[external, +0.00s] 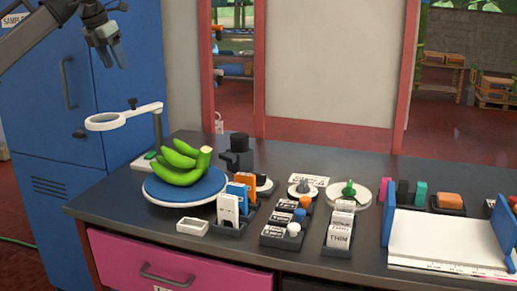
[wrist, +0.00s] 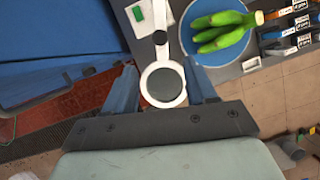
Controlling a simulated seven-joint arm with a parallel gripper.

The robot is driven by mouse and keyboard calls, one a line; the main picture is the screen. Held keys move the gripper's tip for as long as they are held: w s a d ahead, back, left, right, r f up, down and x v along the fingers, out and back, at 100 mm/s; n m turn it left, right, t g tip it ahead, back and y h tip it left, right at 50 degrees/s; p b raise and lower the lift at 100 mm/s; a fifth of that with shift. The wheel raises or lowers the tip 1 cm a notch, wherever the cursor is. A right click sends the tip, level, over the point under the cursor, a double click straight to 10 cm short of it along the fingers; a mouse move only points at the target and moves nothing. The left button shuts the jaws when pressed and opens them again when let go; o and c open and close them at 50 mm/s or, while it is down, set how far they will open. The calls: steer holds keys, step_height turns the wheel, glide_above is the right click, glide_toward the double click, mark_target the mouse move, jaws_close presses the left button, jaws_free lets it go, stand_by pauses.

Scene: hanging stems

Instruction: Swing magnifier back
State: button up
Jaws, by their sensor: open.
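The magnifier (external: 104,121) is a white ring on a white arm, carried by a grey post on a white base with a green patch at the table's left end. Its ring sticks out left, past the table's edge, in the external view. My gripper (external: 111,58) hangs above the ring, apart from it. In the wrist view the magnifier's ring (wrist: 180,97) appears between the two fingers of my open gripper (wrist: 160,67), with its arm running up the picture to the post. Nothing is held.
Green bananas (external: 180,170) lie on a blue round plate (external: 207,188) just right of the magnifier. A blue cabinet (external: 125,40) stands behind and left of the ring. Small labelled holders (external: 228,222) and a blue-ended rack (external: 500,237) fill the table further right.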

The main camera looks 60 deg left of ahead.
steer(key=shift+v, duration=0.8)
